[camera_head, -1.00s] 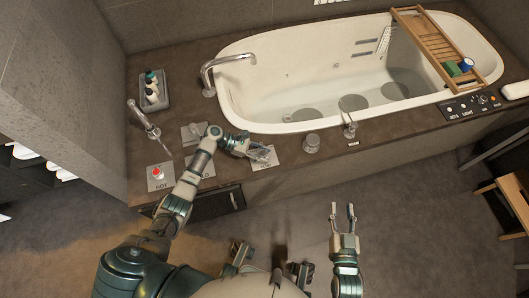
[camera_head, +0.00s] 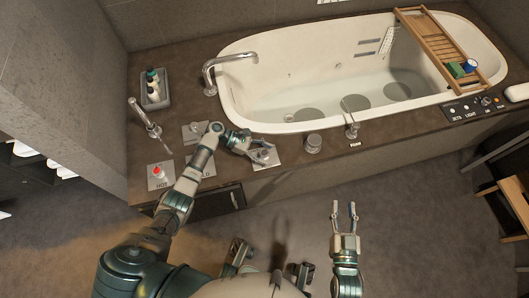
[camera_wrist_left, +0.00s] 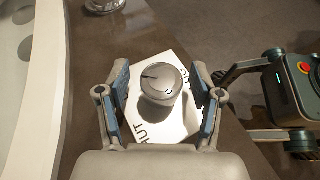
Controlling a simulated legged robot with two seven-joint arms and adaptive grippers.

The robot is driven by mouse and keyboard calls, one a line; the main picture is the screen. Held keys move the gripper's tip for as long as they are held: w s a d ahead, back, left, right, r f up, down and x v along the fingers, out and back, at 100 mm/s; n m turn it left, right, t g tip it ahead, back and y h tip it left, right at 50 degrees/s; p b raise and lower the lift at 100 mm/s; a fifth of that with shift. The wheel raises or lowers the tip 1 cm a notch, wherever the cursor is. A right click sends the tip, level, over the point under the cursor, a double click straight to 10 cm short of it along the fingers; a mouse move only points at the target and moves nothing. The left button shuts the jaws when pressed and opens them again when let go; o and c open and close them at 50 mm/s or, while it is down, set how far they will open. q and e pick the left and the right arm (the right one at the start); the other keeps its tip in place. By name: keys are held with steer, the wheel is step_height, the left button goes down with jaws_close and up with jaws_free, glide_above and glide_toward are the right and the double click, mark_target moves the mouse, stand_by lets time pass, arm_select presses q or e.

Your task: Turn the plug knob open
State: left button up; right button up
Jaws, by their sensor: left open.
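The plug knob (camera_wrist_left: 160,82) is a round silver knob with a dark index line on top. It sits on a pale square plate (camera_wrist_left: 139,122) with partly hidden lettering, on the dark counter by the tub. In the head view the plate (camera_head: 271,164) is partly covered by my left gripper (camera_head: 264,154). In the left wrist view the open left fingers (camera_wrist_left: 161,72) stand on either side of the knob, with a visible gap on both sides. My right gripper (camera_head: 344,208) is open and empty, over the floor in front of the counter.
A chrome knob (camera_head: 313,144) and hand shower (camera_head: 351,125) stand right of the plate. The tub (camera_head: 250,104) lies behind. A faucet (camera_head: 148,120), a red-topped HOT knob (camera_head: 157,172) and a bottle tray (camera_head: 155,100) are to the left.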

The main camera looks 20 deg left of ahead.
arm_select(q)
steer(key=v, duration=1.2)
